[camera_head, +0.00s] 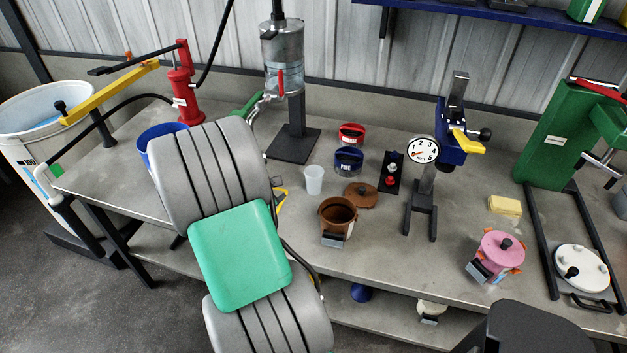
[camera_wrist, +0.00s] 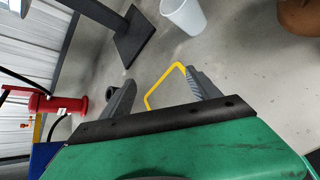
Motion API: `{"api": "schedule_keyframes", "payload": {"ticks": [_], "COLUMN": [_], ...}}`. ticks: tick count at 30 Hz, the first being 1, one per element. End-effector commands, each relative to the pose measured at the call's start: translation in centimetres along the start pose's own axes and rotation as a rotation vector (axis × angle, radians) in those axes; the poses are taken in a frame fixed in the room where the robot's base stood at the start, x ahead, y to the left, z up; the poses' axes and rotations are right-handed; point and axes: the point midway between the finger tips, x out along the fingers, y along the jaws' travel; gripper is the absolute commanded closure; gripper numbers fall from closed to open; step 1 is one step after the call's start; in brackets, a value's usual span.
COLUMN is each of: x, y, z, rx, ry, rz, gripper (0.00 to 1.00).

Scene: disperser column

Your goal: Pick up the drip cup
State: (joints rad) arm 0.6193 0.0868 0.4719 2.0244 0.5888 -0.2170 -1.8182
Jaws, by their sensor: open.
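A small translucent white cup (camera_head: 314,179), the likely drip cup, stands upright on the bench, right of the dispenser stand's base. It also shows at the top edge of the wrist view (camera_wrist: 184,14), where its upper part is cut off. My gripper (camera_wrist: 161,82) is open, with its two grey fingers apart and the cup beyond them, not between them. A thin yellow bent bar (camera_wrist: 163,84) appears between the fingers; I cannot tell how far below them it lies. In the head view my arm hides the gripper.
The clear dispenser (camera_head: 283,60) stands on a dark base (camera_head: 293,145) behind the cup. A brown pot (camera_head: 336,218), its lid (camera_head: 360,195), and red (camera_head: 351,134) and blue (camera_head: 348,160) items stand nearby. A gauge stand (camera_head: 422,190) is further right.

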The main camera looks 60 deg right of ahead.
Motion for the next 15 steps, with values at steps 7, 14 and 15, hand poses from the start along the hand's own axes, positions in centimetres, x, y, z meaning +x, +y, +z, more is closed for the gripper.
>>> {"api": "schedule_keyframes", "payload": {"ticks": [7, 14, 15], "x": [6.4, 9.0, 9.6], "y": [-6.3, -6.6, -6.6], "z": [7.1, 8.2, 8.3], "rx": [-0.586, -0.637, -0.638], "ry": [-0.24, -0.258, -0.257], "rz": [-0.045, -0.05, -0.051], "gripper": [0.29, 0.29, 0.29]}}
